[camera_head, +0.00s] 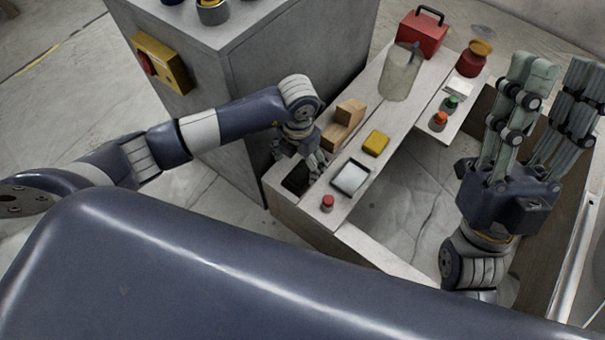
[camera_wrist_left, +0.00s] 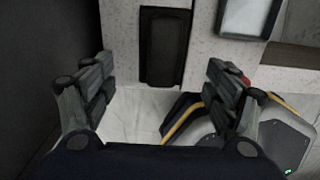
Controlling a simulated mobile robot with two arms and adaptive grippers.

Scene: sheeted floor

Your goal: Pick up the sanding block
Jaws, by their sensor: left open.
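A dark, flat rectangular block (camera_head: 297,178), which looks like the sanding block, lies at the near left end of the pale bench; I cannot be sure of its identity. It shows in the left wrist view (camera_wrist_left: 165,45), upper middle, lying between the lines of the two fingers. My left gripper (camera_head: 312,163) is open and empty, just above and beside it, and partly hides it in the head view. In the left wrist view the fingers (camera_wrist_left: 160,78) stand wide apart. My right gripper (camera_head: 560,72) is open and empty, raised at the right, away from the block.
A dark-rimmed tray (camera_head: 350,178), a red-topped piece (camera_head: 328,202), a yellow block (camera_head: 376,142) and a stepped wooden block (camera_head: 345,124) lie close by. A grey jug (camera_head: 400,73) and red toolbox (camera_head: 422,36) stand farther back. A grey cabinet (camera_head: 240,125) borders the bench's left side.

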